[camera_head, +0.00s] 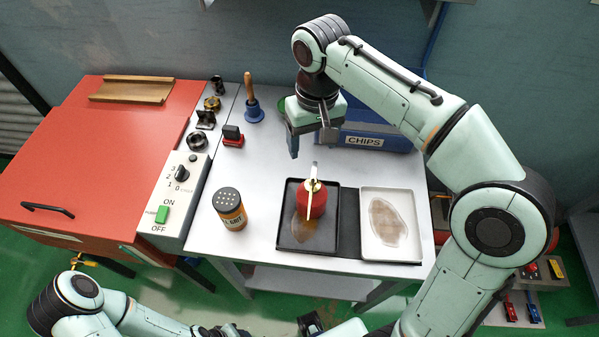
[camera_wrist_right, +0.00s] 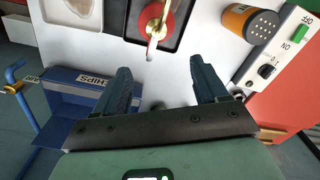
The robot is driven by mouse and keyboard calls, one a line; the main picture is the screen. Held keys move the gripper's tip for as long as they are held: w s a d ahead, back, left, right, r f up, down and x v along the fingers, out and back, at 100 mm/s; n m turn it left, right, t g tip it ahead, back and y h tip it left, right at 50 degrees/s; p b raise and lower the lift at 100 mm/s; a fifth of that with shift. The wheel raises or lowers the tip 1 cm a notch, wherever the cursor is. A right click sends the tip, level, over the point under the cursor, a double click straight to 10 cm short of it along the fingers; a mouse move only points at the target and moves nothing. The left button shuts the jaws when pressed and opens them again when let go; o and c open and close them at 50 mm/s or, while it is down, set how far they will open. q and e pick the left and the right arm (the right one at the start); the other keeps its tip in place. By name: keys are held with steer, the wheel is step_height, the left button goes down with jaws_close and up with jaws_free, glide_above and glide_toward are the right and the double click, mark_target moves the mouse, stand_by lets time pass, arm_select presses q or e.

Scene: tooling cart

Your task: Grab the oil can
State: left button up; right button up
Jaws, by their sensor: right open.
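The oil can (camera_head: 315,205) is red with a brass top, a pale spout and a brass lever. It stands upright in a black tray (camera_head: 283,228), beside a brown oil puddle. It also shows at the top of the right wrist view (camera_wrist_right: 165,22), cut by the edge. My right gripper (camera_head: 309,147) is open and empty, above the cart behind the can. In the right wrist view its two fingers (camera_wrist_right: 160,70) are spread apart, with the can beyond the tips and not between them. My left arm shows at the lower left, but its fingers are not discernible.
A white tray (camera_head: 412,248) with a stain lies right of the black tray. An orange grit shaker (camera_head: 230,210) stands to the left. A blue CHIPS bin (camera_head: 395,135) is behind.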

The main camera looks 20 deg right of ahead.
mark_target(311, 178)
steer(key=f, duration=0.2)
steer(key=f+b, duration=0.1)
steer(key=f, duration=0.2)
steer(key=s+f+b, duration=0.1)
steer(key=f, duration=0.1)
steer(key=shift+f, duration=0.35)
steer(key=f, duration=0.4)
steer(key=shift+s+f+b, duration=0.3)
steer(key=shift+b, duration=0.05)
steer(key=shift+f, duration=0.45)
arm_select(q)
steer(key=s+f, duration=0.2)
steer(key=f, duration=0.1)
steer(key=shift+f, duration=0.1)
arm_select(e)
steer(key=shift+w, duration=0.1)
jaws_close()
